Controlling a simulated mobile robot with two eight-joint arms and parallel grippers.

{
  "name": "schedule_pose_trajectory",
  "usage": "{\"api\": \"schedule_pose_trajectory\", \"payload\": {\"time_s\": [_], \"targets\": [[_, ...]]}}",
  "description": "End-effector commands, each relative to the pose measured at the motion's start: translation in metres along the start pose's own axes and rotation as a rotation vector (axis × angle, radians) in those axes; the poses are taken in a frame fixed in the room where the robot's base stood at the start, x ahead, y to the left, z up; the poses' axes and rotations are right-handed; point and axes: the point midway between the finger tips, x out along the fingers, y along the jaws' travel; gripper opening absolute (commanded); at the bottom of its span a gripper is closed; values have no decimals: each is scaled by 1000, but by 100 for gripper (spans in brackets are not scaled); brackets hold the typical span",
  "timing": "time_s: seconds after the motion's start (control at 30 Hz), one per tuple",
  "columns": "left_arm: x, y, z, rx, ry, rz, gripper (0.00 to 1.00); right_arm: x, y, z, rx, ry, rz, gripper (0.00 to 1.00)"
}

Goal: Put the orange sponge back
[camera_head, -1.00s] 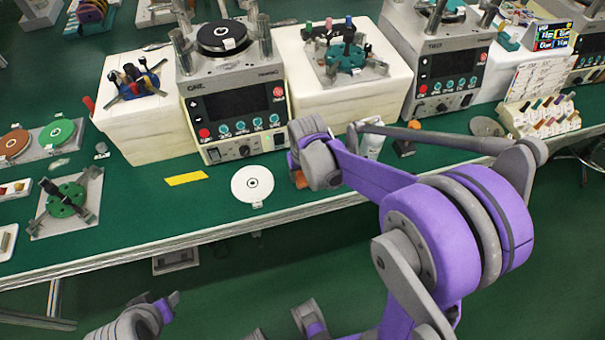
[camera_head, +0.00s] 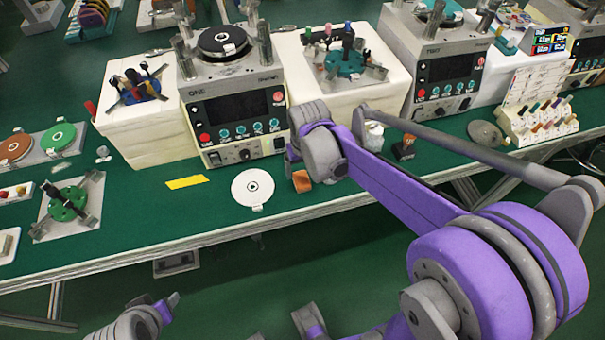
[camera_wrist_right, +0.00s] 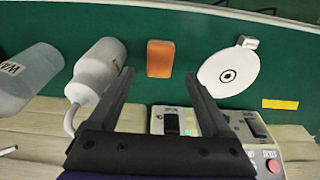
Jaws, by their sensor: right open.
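The orange sponge (camera_head: 301,181) lies on the green bench top near its front edge, right of a white round disc (camera_head: 252,187). In the right wrist view the sponge (camera_wrist_right: 160,58) is a small orange block beyond my right gripper's fingertips, roughly in line with the gap between them. My right gripper (camera_wrist_right: 158,74) is open and empty, its two dark fingers spread apart. In the head view my right wrist hangs just above the sponge and partly hides the gripper. I cannot make out my left gripper's fingers.
A machine with a dark screen (camera_head: 237,108) stands behind the disc. A yellow strip (camera_head: 187,182) lies left of the disc. A rack of coloured pieces (camera_head: 537,120) is at the right. Clear bench lies around the yellow strip.

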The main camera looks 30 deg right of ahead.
Motion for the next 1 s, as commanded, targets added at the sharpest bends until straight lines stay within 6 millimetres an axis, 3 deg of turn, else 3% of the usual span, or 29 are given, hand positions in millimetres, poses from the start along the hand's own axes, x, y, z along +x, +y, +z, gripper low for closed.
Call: {"api": "schedule_pose_trajectory", "payload": {"time_s": [0.2,0.37,0.47,0.63,0.8,1.0], "targets": [[-6,0,-4,0,2,0,50,-41,0,0,0,0,0,83],[-7,0,-5,0,3,0,50,-54,0,1,-2,2,-1,83],[-7,0,-5,0,3,0,50,-59,-4,14,-19,22,-5,83],[-7,0,-5,0,3,0,50,-64,-15,66,-90,108,-26,83],[-7,0,-5,0,3,0,50,-56,-24,120,-168,208,-50,83],[-7,0,-5,0,3,0,50,-45,-27,154,-218,278,-68,83]]}}
